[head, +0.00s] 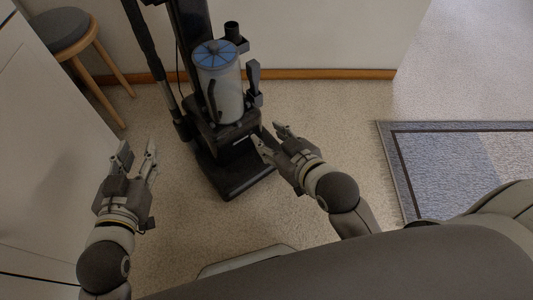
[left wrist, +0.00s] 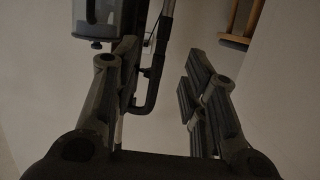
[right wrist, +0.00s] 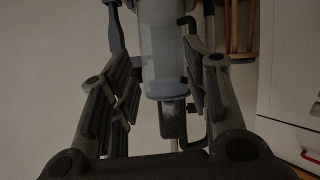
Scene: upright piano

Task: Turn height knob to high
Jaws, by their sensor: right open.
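An upright vacuum cleaner with a clear, blue-topped canister (head: 218,85) stands on the floor. Its black floor head (head: 235,178) reaches toward me. I cannot clearly make out the height knob; a small pale mark shows on the dark housing below the canister. My right gripper (head: 271,138) is open and empty just right of the floor head. In the right wrist view the canister (right wrist: 163,50) shows beyond and between its fingers. My left gripper (head: 137,152) is open and empty, left of the vacuum and apart from it. The canister's lower end (left wrist: 98,18) shows in the left wrist view.
A wooden stool with a grey seat (head: 60,28) stands at the upper left, by a white cabinet (head: 40,130). A blue-grey rug (head: 440,160) lies at the right. A wall with a wooden baseboard (head: 320,74) is behind the vacuum.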

